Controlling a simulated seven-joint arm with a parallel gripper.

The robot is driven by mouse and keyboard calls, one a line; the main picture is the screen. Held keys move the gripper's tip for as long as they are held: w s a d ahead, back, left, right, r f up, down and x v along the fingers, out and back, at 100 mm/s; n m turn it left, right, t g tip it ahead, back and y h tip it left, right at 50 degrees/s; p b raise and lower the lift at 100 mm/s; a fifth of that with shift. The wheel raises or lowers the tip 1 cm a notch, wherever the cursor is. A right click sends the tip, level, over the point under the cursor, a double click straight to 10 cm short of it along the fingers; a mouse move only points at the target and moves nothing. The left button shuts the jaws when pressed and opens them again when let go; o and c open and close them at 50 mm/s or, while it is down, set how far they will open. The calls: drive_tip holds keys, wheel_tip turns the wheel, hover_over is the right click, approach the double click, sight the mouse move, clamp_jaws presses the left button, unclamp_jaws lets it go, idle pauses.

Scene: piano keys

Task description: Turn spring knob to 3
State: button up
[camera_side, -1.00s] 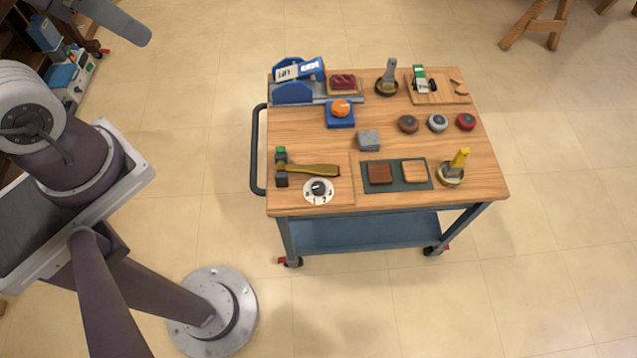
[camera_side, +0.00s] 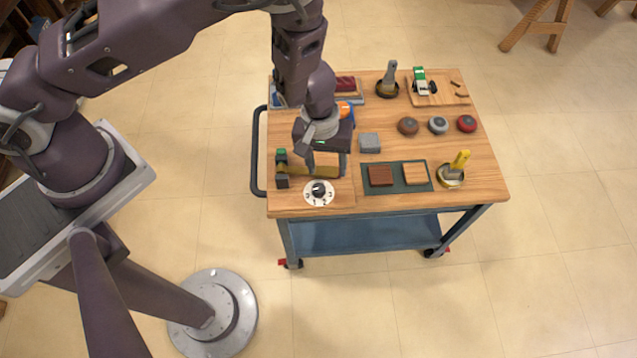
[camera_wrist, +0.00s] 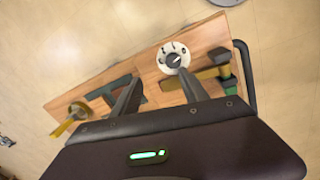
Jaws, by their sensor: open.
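The knob is a black grip (camera_side: 319,189) on a round white dial (camera_side: 309,198) with dark digits, flat at the cart top's front left. In the wrist view the dial (camera_wrist: 165,64) lies just beyond my fingertips, with the black grip (camera_wrist: 173,58) in its centre. I cannot surely tell which digit the grip points at. My gripper (camera_side: 326,169) points down above the board just behind the dial. Its fingers are apart and empty, and they also show in the wrist view (camera_wrist: 158,80).
A yellow-brown handle (camera_side: 320,171) with green and black blocks (camera_side: 281,167) lies below my gripper. A grey block (camera_side: 369,142) and a dark mat with wooden tiles (camera_side: 397,187) are to the right. My arm hides part of the blue items behind.

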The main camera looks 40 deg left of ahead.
sight(319, 187)
drive_tip(key=shift+y, duration=0.4)
drive_tip(key=f, duration=0.1)
drive_tip(key=a+f, duration=0.1)
drive_tip(key=s+a+f, duration=0.1)
drive_tip(key=shift+f, duration=0.35)
wheel_tip(319, 187, down, 6)
drive_tip(key=shift+d+f, duration=0.15)
drive_tip(key=shift+c, duration=0.4)
drive_tip(key=shift+w, duration=0.1)
clamp_jaws()
